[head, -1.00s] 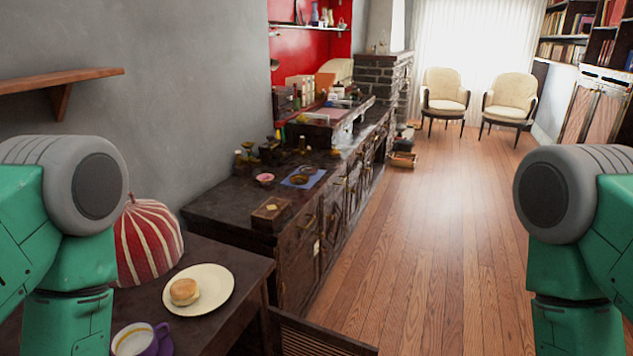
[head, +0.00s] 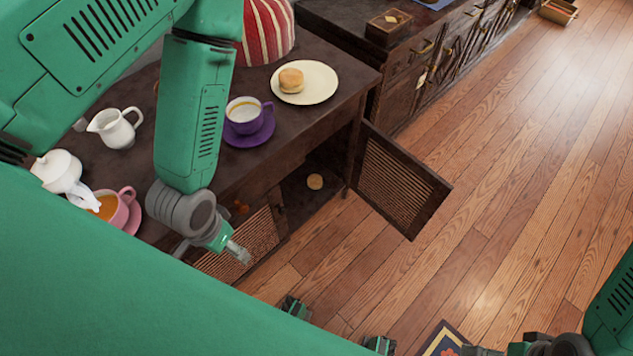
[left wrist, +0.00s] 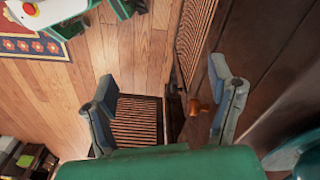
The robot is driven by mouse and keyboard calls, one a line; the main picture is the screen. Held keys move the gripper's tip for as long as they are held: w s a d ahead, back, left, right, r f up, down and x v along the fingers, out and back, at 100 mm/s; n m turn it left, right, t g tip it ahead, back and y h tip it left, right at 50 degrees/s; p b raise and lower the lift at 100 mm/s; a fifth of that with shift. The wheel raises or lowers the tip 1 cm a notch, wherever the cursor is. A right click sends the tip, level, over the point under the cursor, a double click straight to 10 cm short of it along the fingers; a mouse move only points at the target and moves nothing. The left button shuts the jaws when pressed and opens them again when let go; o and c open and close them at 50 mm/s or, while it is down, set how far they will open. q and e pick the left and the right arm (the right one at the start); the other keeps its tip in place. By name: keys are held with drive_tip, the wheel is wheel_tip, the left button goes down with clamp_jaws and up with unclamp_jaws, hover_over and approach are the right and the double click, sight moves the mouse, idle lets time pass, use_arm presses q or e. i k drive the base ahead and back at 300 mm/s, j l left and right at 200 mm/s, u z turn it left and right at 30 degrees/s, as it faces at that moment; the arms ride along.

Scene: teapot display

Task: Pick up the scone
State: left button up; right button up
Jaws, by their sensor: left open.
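A pale golden scone (head: 291,80) sits on a cream plate (head: 318,88) at the far right corner of the dark table. My left gripper (head: 240,252) is low in front of the cupboard, below and left of the plate. In the left wrist view its two fingers (left wrist: 165,105) are spread with nothing between them, and the scone is out of sight there. My right gripper (head: 482,350) shows only partly at the bottom edge.
A purple cup (head: 244,111) on a saucer, a white jug (head: 115,127), a white teapot (head: 62,172) and a pink cup (head: 118,208) stand on the table (head: 298,142). A red striped dome (head: 266,30) is behind. The slatted cupboard door (head: 402,182) sticks out rightward.

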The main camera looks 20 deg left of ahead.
sight(315, 180)
drive_tip(key=i+l+u, duration=0.3)
drive_tip(key=i+l, duration=0.2)
drive_tip(key=i+l+u, duration=0.15)
drive_tip(key=l, duration=0.25)
drive_tip(key=i+l+u, duration=0.15)
drive_tip(key=i+l, duration=0.15)
drive_tip(key=i+l+u, duration=0.15)
drive_tip(key=l, duration=0.3)
drive_tip(key=i+l+u, duration=0.15)
drive_tip(key=l, duration=0.25)
